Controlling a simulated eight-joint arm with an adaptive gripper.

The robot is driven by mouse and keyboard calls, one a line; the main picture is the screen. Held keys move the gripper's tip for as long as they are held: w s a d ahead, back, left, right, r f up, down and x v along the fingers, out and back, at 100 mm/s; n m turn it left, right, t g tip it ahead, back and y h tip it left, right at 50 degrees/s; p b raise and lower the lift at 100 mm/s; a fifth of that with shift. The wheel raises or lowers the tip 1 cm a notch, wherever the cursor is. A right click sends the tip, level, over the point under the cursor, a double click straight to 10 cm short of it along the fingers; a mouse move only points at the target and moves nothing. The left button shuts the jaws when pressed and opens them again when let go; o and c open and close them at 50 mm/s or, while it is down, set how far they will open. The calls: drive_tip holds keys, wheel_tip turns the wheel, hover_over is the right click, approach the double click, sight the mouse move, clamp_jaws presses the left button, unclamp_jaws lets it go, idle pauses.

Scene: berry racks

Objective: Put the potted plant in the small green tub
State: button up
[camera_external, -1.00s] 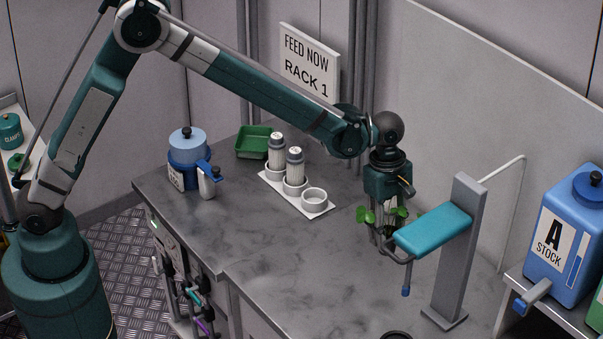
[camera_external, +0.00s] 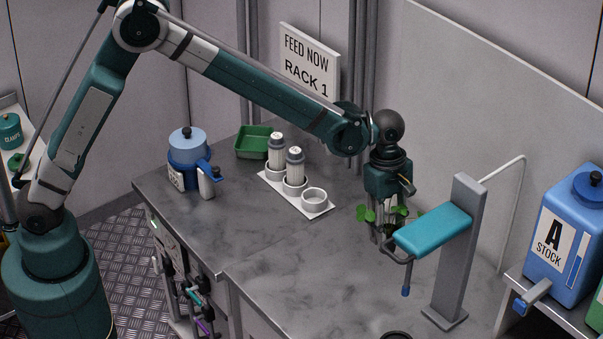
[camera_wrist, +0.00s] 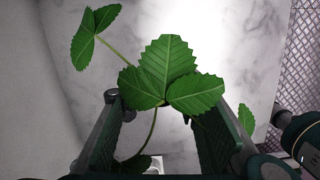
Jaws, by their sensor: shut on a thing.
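The potted plant shows as green toothed leaves (camera_external: 366,214) around my gripper (camera_external: 386,238) in the external view, behind the teal pad. In the wrist view its leaves (camera_wrist: 168,72) and thin stems rise between the two fingers of my gripper (camera_wrist: 160,135). My gripper points down and is shut on the plant. The pot itself is mostly hidden by the fingers and leaves. The small green tub (camera_external: 240,151) stands at the back left of the grey counter, left of the white rack, and looks empty.
A white rack (camera_external: 322,211) with two capped tubes and an empty ring stands between tub and gripper. A blue jug (camera_external: 186,150) stands left of the tub. A grey post with a teal pad (camera_external: 433,229) is close right of my gripper. The front counter is mostly clear.

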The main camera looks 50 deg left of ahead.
sight(389, 231)
wheel_tip(389, 231, up, 5)
drive_tip(key=shift+f, duration=0.1)
drive_tip(key=w+a+n+b, duration=0.15)
drive_tip(key=w+a, duration=0.35)
drive_tip(key=a, duration=0.9)
drive_tip(key=w+a+n, duration=0.2)
drive_tip(key=w+a, duration=0.2)
drive_tip(key=a, duration=0.9)
drive_tip(key=w+a+n, duration=0.2)
drive_tip(key=w+a, duration=0.3)
drive_tip(key=a, duration=0.9)
drive_tip(key=s+a+n+t+b, duration=0.1)
drive_tip(key=s+a+n, duration=0.1)
drive_tip(key=a, duration=1.6)
drive_tip(key=s+a+n+b, duration=0.1)
drive_tip(key=s+a+n, duration=0.15)
drive_tip(key=a, duration=1.45)
wheel_tip(389, 231, down, 11)
drive_tip(key=shift+w+r+y, duration=0.2)
drive_tip(key=shift+w+y, duration=0.05)
drive_tip(key=shift+y, duration=0.05)
wheel_tip(389, 231, down, 6)
